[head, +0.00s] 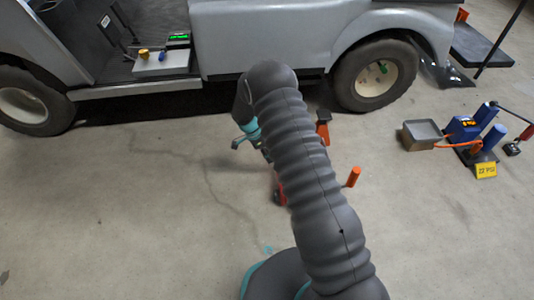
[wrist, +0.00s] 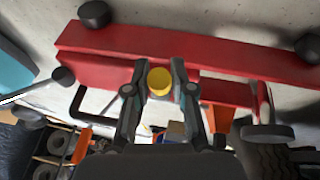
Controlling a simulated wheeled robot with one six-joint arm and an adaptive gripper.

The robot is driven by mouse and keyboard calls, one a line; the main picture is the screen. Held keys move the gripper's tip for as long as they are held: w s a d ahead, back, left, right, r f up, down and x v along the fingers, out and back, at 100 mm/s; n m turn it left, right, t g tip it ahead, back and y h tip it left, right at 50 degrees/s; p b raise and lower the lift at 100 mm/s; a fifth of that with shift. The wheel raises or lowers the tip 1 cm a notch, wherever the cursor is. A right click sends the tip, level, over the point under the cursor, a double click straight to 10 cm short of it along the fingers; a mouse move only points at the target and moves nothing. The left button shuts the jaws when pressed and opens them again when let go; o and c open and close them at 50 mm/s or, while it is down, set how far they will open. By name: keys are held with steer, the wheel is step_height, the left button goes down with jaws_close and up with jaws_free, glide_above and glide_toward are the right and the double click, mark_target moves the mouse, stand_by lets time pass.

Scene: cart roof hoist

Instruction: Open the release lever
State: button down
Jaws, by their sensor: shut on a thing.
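In the wrist view, a yellow knob (wrist: 159,84) sits between the two dark fingers of my gripper (wrist: 159,73), which is shut on it. Behind it runs a long red frame (wrist: 110,40) with black wheels, which looks like a floor jack. Which part is the release lever, and whether the knob belongs to it, I cannot tell. In the head view my arm hides most of the jack and the fingertips. An orange-topped handle (head: 354,177) shows just right of the arm.
A grey cart (head: 280,40) stands across the back, its rear wheel (head: 374,75) on the floor. At right are a blue pump unit (head: 463,128), a yellow sign (head: 486,170) and a grey-topped box (head: 422,134). The concrete floor at left is clear.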

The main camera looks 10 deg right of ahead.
steer(key=shift+d, duration=0.2)
steer(key=c, duration=1)
jaws_free()
steer(key=shift+d, duration=0.1)
steer(key=shift+o, duration=0.2)
steer(key=shift+a, duration=0.2)
steer(key=v, duration=1.2)
steer(key=shift+a, duration=0.15)
steer(key=shift+f, duration=0.1)
